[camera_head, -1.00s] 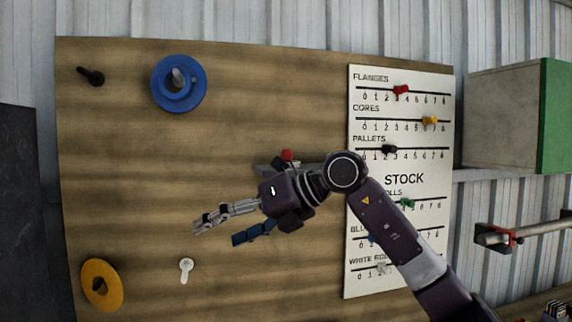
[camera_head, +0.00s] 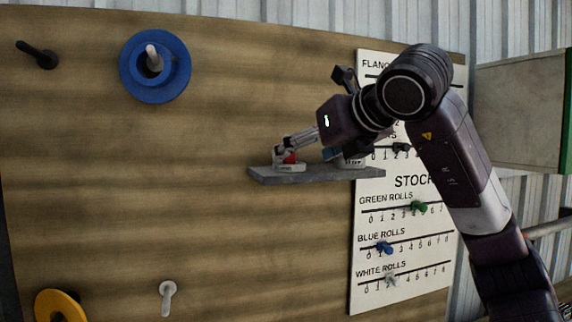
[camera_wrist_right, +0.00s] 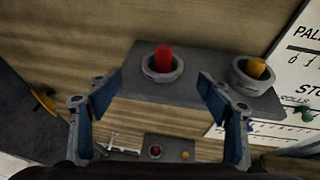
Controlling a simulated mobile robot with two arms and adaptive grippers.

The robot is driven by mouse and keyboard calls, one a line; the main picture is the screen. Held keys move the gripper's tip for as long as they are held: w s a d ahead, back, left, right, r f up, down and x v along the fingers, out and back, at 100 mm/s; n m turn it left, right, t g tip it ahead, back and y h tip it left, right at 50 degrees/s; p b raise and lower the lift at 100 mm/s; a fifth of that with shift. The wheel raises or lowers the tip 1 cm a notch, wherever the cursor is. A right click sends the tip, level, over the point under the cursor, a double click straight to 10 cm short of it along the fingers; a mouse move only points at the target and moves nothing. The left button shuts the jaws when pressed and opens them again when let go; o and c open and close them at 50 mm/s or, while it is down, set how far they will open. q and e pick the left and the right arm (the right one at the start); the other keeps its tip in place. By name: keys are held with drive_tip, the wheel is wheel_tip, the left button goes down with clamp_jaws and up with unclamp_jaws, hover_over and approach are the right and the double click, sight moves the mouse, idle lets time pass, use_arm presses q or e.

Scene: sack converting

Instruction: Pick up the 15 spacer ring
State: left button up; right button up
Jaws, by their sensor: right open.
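Two grey rings sit on a small grey shelf (camera_wrist_right: 205,62) on the board; the shelf also shows in the head view (camera_head: 310,177). In the right wrist view, one ring (camera_wrist_right: 150,77) surrounds a red piece, and the other ring (camera_wrist_right: 248,83) to its right surrounds an orange piece. I cannot read which is the 15 spacer ring. My right gripper (camera_wrist_right: 160,90) is open, its blue-padded fingers apart on either side of the red-centred ring, with nothing held. In the head view the right gripper (camera_head: 308,152) is at the shelf and partly hides the rings. My left gripper is not in view.
A blue flanged disc (camera_head: 172,90) and a yellow ring (camera_head: 47,311) hang on the wooden board. A dark peg (camera_head: 38,55) and a pale peg (camera_head: 167,297) stick out from it. The white stock board (camera_head: 362,290) stands right beside the shelf. The board's middle is bare.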

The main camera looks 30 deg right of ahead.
sight(292, 161)
drive_tip(key=shift+w+d+f+p, duration=0.1)
drive_tip(key=shift+w+d+p, duration=0.15)
drive_tip(key=shift+w+p, duration=0.35)
drive_tip(key=shift+p+x, duration=0.4)
drive_tip(key=shift+x, duration=0.5)
drive_tip(key=x, duration=0.2)
drive_tip(key=shift+w+d+f+p, duration=0.15)
drive_tip(key=shift+w+p, duration=0.15)
drive_tip(key=shift+w, duration=0.05)
drive_tip(key=shift+w+f, duration=0.1)
drive_tip(key=c, duration=0.9)
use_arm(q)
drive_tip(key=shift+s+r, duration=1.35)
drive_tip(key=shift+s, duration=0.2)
use_arm(e)
drive_tip(key=c, duration=0.5)
